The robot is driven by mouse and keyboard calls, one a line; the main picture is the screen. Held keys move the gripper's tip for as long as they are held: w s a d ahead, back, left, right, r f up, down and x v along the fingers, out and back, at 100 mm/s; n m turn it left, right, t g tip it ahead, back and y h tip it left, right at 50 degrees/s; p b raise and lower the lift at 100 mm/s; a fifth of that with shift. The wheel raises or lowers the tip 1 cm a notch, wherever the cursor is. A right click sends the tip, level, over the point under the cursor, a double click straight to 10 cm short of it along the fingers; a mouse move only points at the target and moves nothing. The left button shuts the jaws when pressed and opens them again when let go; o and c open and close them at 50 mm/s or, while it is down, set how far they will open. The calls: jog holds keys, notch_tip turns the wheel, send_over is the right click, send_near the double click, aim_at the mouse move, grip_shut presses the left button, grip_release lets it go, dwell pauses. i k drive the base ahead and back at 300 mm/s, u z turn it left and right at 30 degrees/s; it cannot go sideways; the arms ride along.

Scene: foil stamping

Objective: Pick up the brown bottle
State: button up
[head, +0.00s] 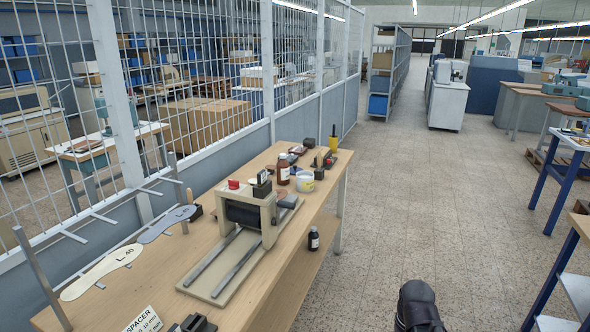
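A brown bottle (283,168) with a dark cap and a pale label stands upright on the wooden workbench (225,291), behind the stamping press. A second, smaller dark bottle (314,239) with a white label stands lower down by the bench's right side, seemingly on the lower shelf. My gripper (418,306) shows as a dark shape at the bottom edge, right of the bench and well apart from both bottles. Its fingers cannot be made out.
A beige press (247,207) with two rails takes up the middle of the bench. A mesh fence (190,90) runs along the left. The floor (440,200) to the right is open.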

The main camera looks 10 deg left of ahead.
aim_at(283, 167)
jog(key=z, duration=0.55)
jog(key=i, duration=1.5)
jog(key=u, duration=0.65)
jog(key=i, duration=0.9)
jog(key=u, duration=0.7)
